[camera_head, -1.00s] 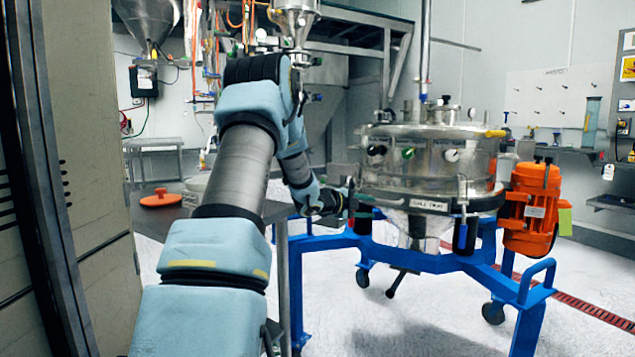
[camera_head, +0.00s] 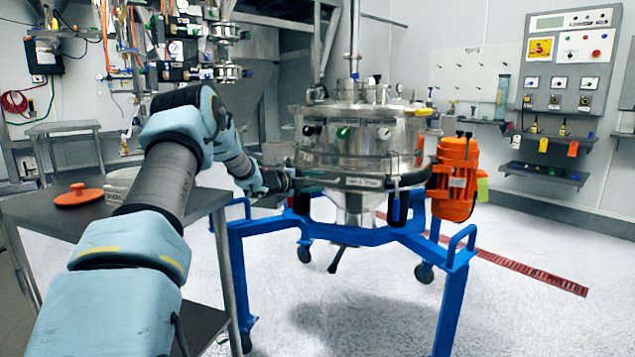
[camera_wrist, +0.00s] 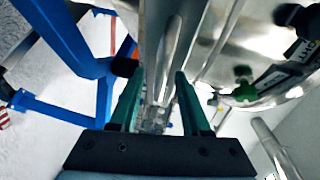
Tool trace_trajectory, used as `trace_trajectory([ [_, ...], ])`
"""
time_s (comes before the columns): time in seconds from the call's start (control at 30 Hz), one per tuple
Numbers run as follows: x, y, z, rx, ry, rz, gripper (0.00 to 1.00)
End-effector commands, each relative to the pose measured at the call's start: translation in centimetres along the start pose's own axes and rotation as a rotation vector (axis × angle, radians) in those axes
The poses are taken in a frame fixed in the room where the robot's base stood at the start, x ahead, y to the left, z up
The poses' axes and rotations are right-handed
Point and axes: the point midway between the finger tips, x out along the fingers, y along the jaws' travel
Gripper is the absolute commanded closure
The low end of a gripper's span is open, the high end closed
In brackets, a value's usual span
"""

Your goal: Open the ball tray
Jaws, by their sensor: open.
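The steel sifter (camera_head: 352,145) stands on a blue wheeled frame (camera_head: 262,225). The ball tray (camera_head: 357,183) is the low band around its body, with a white label facing me. My gripper (camera_head: 291,181) is at the left edge of this band in the head view, small and dark there. In the wrist view my gripper (camera_wrist: 157,80) has two green fingers apart, with shiny metal edges of the sifter (camera_wrist: 222,45) just beyond and between the tips. Whether the fingers touch the tray, I cannot tell.
An orange motor (camera_head: 455,180) is fixed at the sifter's right. A metal table (camera_head: 60,215) with an orange lid (camera_head: 78,196) stands left, beneath my arm. A control panel (camera_head: 571,60) hangs on the back wall. The floor at the right front is clear.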

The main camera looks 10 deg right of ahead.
Motion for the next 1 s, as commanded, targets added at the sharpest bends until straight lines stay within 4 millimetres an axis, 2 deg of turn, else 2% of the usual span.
trace_trajectory([
  [0.37,0.66,-0.03,-0.02,-0.001,0.0,-0.001,0.53],
  [0.8,0.63,-0.03,0.0,-0.001,-0.001,-0.001,1.0],
  [1.0,0.62,-0.02,0.0,-0.001,-0.001,0.0,1.0],
])
